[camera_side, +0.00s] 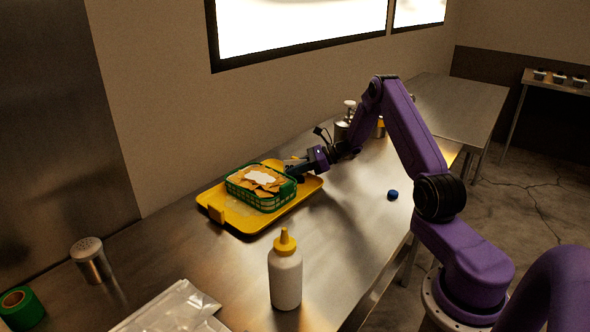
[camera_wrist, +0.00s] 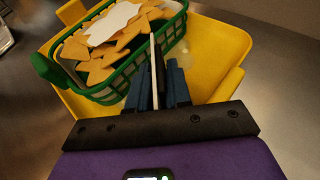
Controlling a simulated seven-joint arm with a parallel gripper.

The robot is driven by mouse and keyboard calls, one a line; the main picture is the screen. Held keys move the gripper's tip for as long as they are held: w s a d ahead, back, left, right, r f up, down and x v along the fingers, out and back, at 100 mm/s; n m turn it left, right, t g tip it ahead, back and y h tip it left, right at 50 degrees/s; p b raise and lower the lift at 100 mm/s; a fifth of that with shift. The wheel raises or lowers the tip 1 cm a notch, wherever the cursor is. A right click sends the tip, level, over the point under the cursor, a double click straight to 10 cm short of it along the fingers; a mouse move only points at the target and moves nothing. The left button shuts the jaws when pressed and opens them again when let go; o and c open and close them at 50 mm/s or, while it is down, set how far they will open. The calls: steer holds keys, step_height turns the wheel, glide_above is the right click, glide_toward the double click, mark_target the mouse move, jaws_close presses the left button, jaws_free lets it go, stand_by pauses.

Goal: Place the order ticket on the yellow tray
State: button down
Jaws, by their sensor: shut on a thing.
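The yellow tray (camera_side: 217,214) lies on the steel counter, and its rim (camera_wrist: 236,45) also shows in the wrist view. My gripper (camera_side: 297,168) is low over the tray's right end, beside the green basket. In the wrist view my gripper (camera_wrist: 160,75) is shut on a thin, pale upright sheet seen nearly edge-on, which I take for the order ticket (camera_wrist: 153,70). The ticket is close to the basket wall; I cannot tell whether it touches the basket or the tray. Its face is hidden.
The green basket (camera_side: 243,194) of chips with a white patch on top fills the middle of the tray. A white squeeze bottle (camera_side: 286,279), a metal shaker (camera_side: 92,262), green tape (camera_side: 20,307) and a blue cap (camera_side: 392,195) stand around.

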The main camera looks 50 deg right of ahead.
steer(key=shift+f, duration=0.1)
steer(key=c, duration=1.3)
jaws_free()
steer(key=shift+c, duration=0.2)
